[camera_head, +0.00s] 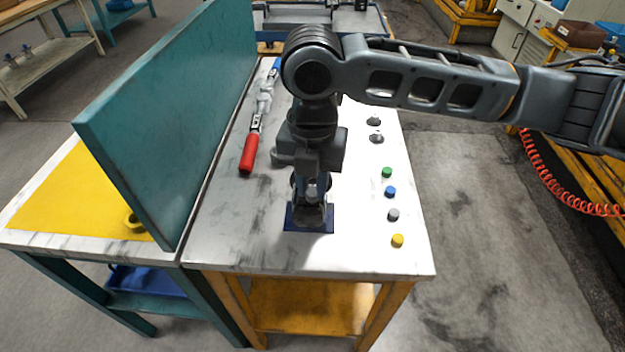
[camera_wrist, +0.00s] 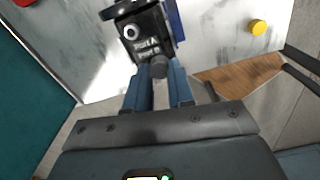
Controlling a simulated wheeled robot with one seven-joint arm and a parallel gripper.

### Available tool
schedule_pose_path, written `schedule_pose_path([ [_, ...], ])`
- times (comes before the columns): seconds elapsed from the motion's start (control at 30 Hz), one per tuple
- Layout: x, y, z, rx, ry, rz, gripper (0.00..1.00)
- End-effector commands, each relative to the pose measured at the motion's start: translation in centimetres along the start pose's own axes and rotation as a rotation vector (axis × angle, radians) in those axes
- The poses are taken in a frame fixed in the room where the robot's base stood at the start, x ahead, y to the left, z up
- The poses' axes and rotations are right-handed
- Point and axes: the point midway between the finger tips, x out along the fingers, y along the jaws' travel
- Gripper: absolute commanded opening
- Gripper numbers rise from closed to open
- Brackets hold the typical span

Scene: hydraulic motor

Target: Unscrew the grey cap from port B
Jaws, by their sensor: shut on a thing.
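In the wrist view the hydraulic motor (camera_wrist: 143,32) is a black block with white lettering, "Port A" and "Port B". A round dark grey cap (camera_wrist: 160,66) sits at its lower edge, by the Port B label. My gripper (camera_wrist: 162,76) has its two blue fingers shut on this cap, one on each side. In the head view my gripper (camera_head: 310,196) points down over the motor. It hides most of the motor, and the motor's blue base plate (camera_head: 295,222) shows on the bench. I cannot tell whether the cap's thread is still engaged.
Green (camera_head: 387,172), blue (camera_head: 390,191), grey (camera_head: 392,214) and yellow (camera_head: 397,240) caps stand along the white bench's right side (camera_head: 350,255). A red-handled tool (camera_head: 248,155) lies at left, beside a teal panel (camera_head: 165,130).

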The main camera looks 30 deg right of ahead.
Motion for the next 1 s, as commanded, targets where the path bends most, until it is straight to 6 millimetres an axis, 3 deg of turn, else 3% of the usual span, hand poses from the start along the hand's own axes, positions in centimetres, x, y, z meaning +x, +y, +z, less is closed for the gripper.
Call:
schedule_pose_path([
  [0.4,0.0,-0.01,0.03,-0.445,-0.001,0.0,0.0],
  [0.83,-0.08,0.01,0.01,-0.513,0.0,0.0,0.0],
  [1.0,0.01,0.0,0.04,-0.692,-0.001,0.0,0.0],
])
